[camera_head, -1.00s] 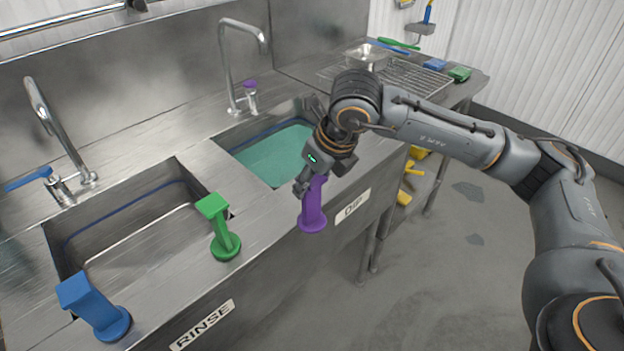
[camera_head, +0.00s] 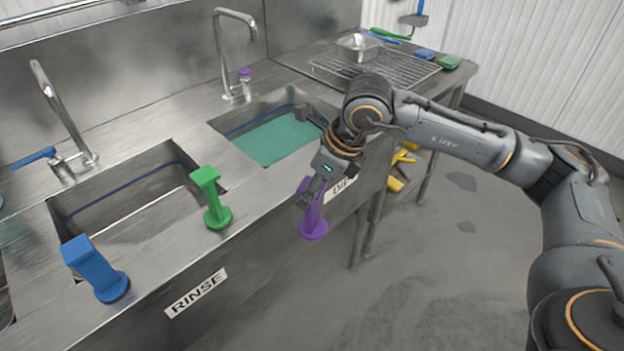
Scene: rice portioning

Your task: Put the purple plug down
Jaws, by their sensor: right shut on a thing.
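The purple plug (camera_head: 313,222) has a round base at the bottom and a narrow upright handle. My right gripper (camera_head: 308,192) is shut on the top of its handle, so the upper end is partly hidden. The plug is nearly upright and appears in front of the counter's front edge, beside the partly covered DIP label. I cannot tell its exact height. My left gripper is not in view.
A green plug (camera_head: 213,205) and a blue plug (camera_head: 100,275) stand on the counter's front ledge. The rinse basin (camera_head: 130,215) is behind them. The dip basin (camera_head: 280,138) holds green liquid. A wire rack (camera_head: 400,72) is at back right. Open floor lies right.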

